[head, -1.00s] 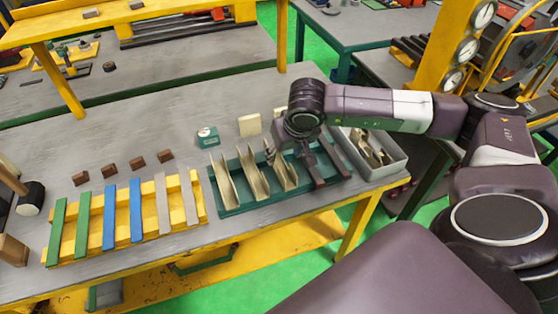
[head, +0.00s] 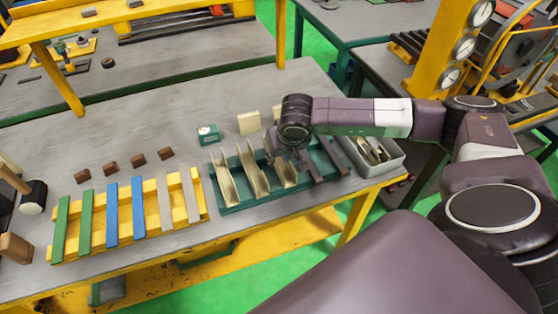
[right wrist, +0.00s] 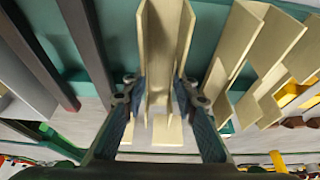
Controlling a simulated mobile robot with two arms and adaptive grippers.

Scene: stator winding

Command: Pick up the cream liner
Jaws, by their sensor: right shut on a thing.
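Several cream liners, long open channels, stand in the green tray (head: 235,207) in the head view. My right gripper (head: 277,160) is low over the rightmost cream liner (head: 286,174) of the row. In the right wrist view the gripper (right wrist: 159,92) has one finger on each side of this liner (right wrist: 160,65) and is shut on it. The liner still appears to be in the tray; I cannot tell whether it touches the bottom. Other cream liners (right wrist: 235,50) lie to the right in that view. My left gripper is not in view.
Dark bars (head: 325,158) lie in the tray right of the held liner. A grey bin (head: 390,165) stands at the right. A yellow rack (head: 130,240) with green, blue and grey strips lies left. A small green-white box (head: 208,134) and cream blocks (head: 248,122) stand behind.

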